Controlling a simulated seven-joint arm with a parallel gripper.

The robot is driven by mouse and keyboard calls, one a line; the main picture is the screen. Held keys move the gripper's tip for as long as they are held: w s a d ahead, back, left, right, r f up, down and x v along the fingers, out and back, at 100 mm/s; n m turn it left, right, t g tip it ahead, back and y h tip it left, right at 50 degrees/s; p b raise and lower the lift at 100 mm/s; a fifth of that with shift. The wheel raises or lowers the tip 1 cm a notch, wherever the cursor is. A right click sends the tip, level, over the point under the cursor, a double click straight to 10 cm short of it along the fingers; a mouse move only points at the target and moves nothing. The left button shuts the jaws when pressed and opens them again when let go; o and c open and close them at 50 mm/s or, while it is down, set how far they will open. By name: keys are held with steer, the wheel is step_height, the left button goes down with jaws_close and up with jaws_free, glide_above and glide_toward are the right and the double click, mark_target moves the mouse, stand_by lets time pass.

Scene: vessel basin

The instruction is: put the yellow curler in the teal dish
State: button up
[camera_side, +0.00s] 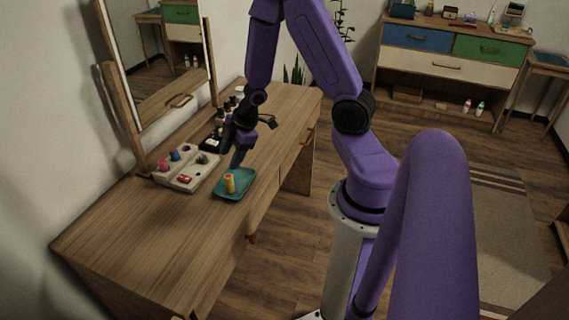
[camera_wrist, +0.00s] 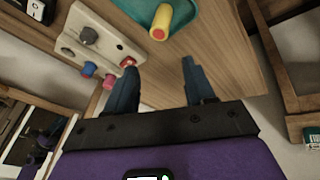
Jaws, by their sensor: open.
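In the wrist view the curler (camera_wrist: 161,20) shows inside the teal dish (camera_wrist: 185,14) at the top of the picture. My gripper (camera_side: 237,163) is just above and behind the dish in the side view. In the wrist view its two dark fingers (camera_wrist: 160,75) are apart, with nothing between them, and the curler is clear of them.
A pale holder (camera_side: 190,170) with blue, pink, red and grey pieces sits left of the dish. Small dark bottles (camera_side: 228,107) and a dark box stand behind it near the mirror (camera_side: 155,60). The table's near left part is bare.

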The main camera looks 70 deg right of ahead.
steer(key=s+a+r+h, duration=0.1)
steer(key=s+a+r, duration=0.2)
steer(key=a+r, duration=0.4)
steer(key=s+a+r+g, duration=0.2)
steer(key=s+a+r, duration=0.2)
steer(key=s, duration=0.5)
steer(key=s+a+r+n+g, duration=0.1)
steer(key=s+a+r, duration=0.3)
steer(key=s, duration=0.6)
steer(key=shift+a+g, duration=0.5)
